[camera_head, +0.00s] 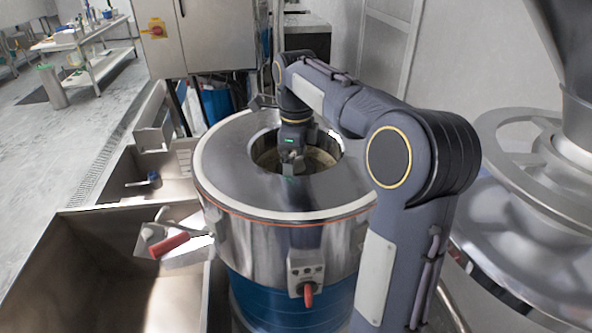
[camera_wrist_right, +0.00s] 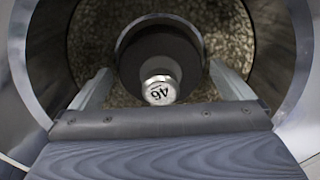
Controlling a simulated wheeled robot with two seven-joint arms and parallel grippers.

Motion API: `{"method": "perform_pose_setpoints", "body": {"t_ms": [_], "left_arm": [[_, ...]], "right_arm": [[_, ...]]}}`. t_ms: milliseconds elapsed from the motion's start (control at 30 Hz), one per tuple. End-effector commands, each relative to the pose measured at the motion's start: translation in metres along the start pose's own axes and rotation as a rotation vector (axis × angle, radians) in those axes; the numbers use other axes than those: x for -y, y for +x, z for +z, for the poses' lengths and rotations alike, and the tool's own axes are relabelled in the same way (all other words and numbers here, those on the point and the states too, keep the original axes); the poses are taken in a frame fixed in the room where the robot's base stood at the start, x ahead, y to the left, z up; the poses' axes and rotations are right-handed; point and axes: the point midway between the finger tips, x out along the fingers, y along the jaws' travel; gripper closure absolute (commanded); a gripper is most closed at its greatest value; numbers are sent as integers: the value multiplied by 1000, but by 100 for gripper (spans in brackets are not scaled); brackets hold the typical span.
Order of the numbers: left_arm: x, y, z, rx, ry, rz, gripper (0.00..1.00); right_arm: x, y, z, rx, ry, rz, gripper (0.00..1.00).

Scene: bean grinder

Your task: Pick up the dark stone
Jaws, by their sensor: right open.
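My right gripper (camera_head: 291,168) reaches down into the opening of the round steel grinder drum (camera_head: 222,170). In the right wrist view its two fingers (camera_wrist_right: 164,92) stand wide apart with nothing gripped between them. Beyond and between them shows a dark round body (camera_wrist_right: 143,52) inside a grey ring. A small silver cap (camera_wrist_right: 160,84) with black marks like "46" is at its lower front. I cannot tell for sure whether this dark body is the dark stone. No separate dark stone is clear in the head view; my gripper hides part of the drum's inside. My left gripper is not in view.
The drum's wall surrounds the gripper closely; speckled brown material (camera_wrist_right: 225,35) lines its inside. A red-handled tool (camera_head: 170,245) lies on the edge by a steel bin (camera_head: 95,285) at left. A large steel machine (camera_head: 500,225) stands at right.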

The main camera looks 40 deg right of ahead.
Motion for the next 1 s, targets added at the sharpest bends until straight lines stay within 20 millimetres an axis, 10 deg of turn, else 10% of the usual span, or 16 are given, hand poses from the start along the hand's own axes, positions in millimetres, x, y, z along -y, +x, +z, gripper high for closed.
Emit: {"method": "perform_pose_setpoints", "body": {"t_ms": [267, 700, 1000], "left_arm": [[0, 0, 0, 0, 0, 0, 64], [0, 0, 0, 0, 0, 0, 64], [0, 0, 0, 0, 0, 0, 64]], "right_arm": [[0, 3, 0, 0, 1, -1, 1], [0, 3, 0, 0, 0, 0, 59], [0, 0, 0, 2, 0, -2, 60]]}}
